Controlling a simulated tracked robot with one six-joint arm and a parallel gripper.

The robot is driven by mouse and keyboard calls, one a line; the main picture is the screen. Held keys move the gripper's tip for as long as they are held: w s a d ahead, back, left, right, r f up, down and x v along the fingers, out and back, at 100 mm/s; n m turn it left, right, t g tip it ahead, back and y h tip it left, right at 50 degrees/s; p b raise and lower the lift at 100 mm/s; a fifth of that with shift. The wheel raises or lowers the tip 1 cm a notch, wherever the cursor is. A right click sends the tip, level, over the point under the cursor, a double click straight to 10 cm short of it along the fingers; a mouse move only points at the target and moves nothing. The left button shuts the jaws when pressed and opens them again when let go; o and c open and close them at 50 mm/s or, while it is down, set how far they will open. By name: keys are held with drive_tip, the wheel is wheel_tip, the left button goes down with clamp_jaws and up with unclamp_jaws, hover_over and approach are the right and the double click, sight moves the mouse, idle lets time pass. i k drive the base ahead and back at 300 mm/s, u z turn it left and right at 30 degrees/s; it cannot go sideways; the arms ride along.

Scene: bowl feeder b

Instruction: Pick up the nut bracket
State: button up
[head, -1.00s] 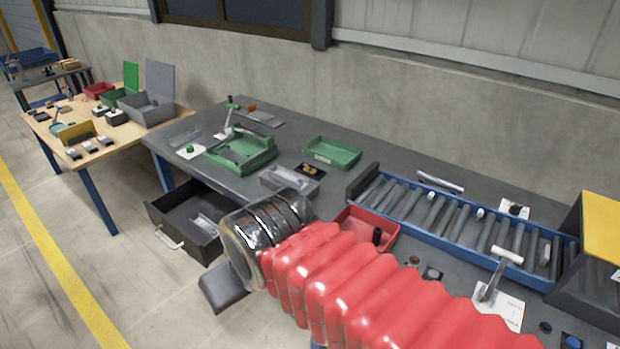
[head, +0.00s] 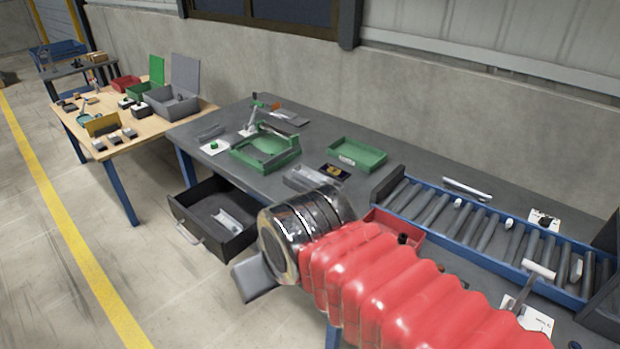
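I cannot single out the nut bracket for sure. A light grey angled piece (head: 229,221) lies in the open dark drawer (head: 190,203) under the dark workbench. A yellow piece (head: 334,171) on a small black card on the bench is too small to make out. My arm, in a red ribbed sleeve, reaches from the lower right to a dark glossy wrist in front of the bench. A grey block (head: 254,277) below the wrist appears to be part of my gripper, to the right of and below the drawer. The fingertips are hidden, so its opening does not show.
A green fixture (head: 243,156), a green tray (head: 357,154) and a grey block (head: 303,179) stand on the bench (head: 225,182). A red tray (head: 385,217) is partly behind my arm. A blue roller conveyor (head: 440,238) fills the right. The floor at left is clear.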

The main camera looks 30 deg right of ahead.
sight(313, 177)
drive_tip(key=i, duration=0.95)
